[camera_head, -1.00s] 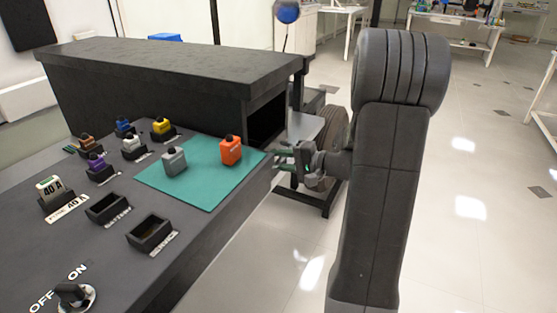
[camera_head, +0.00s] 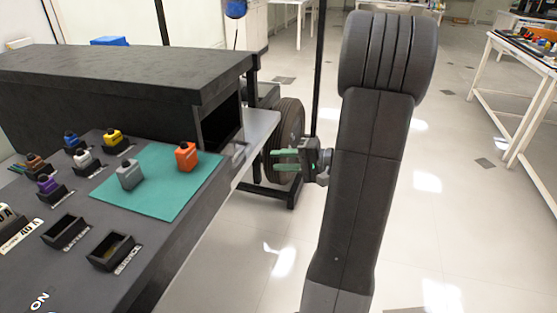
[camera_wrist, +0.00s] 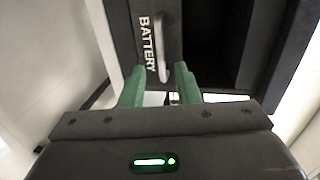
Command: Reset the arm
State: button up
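My gripper (camera_head: 275,160) is at the right of the rig, level with the opening under the dark upper block. My arm runs upright at the right of the head view.
The dark rig (camera_head: 120,75) fills the left. A teal mat (camera_head: 150,205) bears an orange block (camera_head: 187,158) and a grey block (camera_head: 130,175). A wheel (camera_head: 291,130) is behind my gripper. Floor at right is open.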

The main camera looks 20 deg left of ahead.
aim_at(240, 160)
jog(key=b+x, duration=0.2)
jog(key=x, duration=1.1)
jog(key=shift+a+f+b, duration=0.1)
jog(key=shift+a+b, duration=0.2)
jog(key=shift+d, duration=0.25)
